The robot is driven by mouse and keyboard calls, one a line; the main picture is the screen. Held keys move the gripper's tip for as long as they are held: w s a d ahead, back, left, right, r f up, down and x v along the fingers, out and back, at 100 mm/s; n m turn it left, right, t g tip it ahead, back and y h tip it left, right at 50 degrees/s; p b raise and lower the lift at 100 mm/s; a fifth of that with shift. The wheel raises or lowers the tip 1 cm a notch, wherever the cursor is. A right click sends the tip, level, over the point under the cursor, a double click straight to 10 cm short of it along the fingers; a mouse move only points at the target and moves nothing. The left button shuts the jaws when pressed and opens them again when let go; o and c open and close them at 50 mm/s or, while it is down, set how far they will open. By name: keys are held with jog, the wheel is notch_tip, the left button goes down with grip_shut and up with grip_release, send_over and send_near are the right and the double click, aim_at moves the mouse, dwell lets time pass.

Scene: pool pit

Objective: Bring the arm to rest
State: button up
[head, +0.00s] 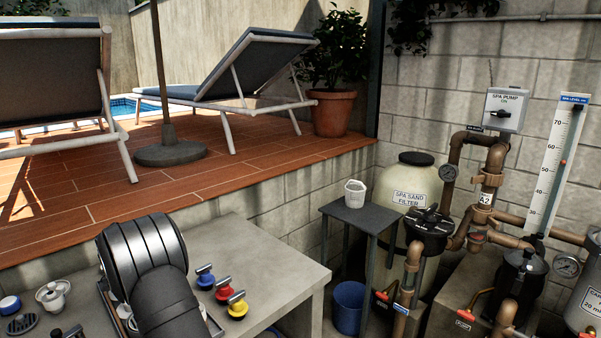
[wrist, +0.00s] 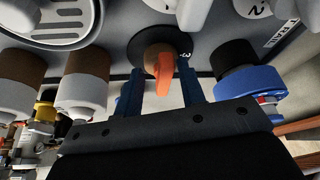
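My gripper (wrist: 160,76) shows in the wrist view as two blue fingers standing apart, with pale background between them. An orange handle on a round brown knob (wrist: 158,60) shows between the fingers, in line with the gap. I see no clear contact on it, and how far it lies beyond the fingertips is hard to tell. In the head view a thick black ribbed part of my own arm (head: 145,262) rises over the bench at lower left. My gripper is outside that view.
The concrete bench (head: 262,262) holds blue, red and yellow valve handles (head: 222,290) right of my arm. A small side table (head: 358,216) carries a white cup (head: 355,193); a blue bucket (head: 349,306) stands below. Pipes and a sand filter (head: 412,184) fill the right.

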jog(key=shift+s+d+n+y, duration=0.1)
jog(key=shift+d+n+y, duration=0.15)
jog(key=shift+n, duration=0.45)
